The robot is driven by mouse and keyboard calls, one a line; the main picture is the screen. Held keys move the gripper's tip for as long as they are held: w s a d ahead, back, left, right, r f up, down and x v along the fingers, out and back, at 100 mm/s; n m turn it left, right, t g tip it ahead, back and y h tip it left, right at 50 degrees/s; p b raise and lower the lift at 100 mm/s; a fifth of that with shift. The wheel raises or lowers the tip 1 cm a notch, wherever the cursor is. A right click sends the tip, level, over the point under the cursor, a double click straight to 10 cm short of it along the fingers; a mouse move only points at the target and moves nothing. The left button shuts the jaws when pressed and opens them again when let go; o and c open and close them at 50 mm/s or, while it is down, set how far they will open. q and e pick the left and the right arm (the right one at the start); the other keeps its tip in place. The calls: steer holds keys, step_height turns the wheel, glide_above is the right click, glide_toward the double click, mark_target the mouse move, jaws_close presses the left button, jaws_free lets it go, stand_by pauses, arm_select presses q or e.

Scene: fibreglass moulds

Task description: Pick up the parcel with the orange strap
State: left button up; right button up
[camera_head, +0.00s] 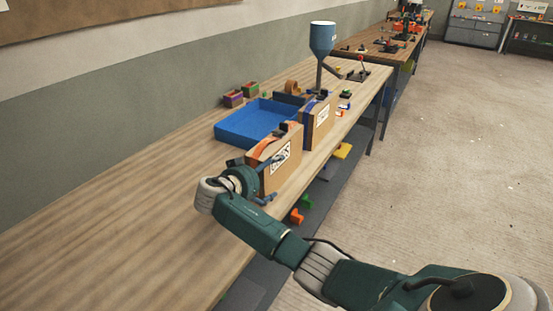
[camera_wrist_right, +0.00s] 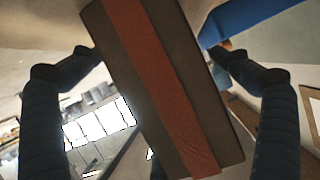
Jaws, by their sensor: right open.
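The parcel with the orange strap (camera_head: 290,145) is a brown box with a white printed label, upright on the wooden workbench near its front edge. In the right wrist view its brown side and orange strap (camera_wrist_right: 160,85) fill the middle. My right gripper (camera_head: 264,179) is at the near end of this parcel. In the right wrist view the gripper (camera_wrist_right: 157,58) is open, with one finger on each side of the parcel and visible gaps. Part of the parcel is hidden behind the gripper. My left gripper is not in view.
A similar parcel with a blue strap (camera_head: 319,120) stands just behind. A blue tray (camera_head: 228,130) lies to the left, with small boxes (camera_head: 234,98) beyond it. A blue funnel on a post (camera_head: 322,40) stands farther back. The near left bench (camera_head: 110,235) is clear.

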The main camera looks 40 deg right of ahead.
steer(key=shift+w+d+f, duration=0.1)
steer(key=shift+d, duration=0.1)
steer(key=c, duration=1.6)
steer(key=shift+c, duration=1)
steer(key=shift+r, duration=0.2)
step_height(320, 180, up, 20)
steer(key=b, duration=0.3)
steer(key=shift+f, duration=0.2)
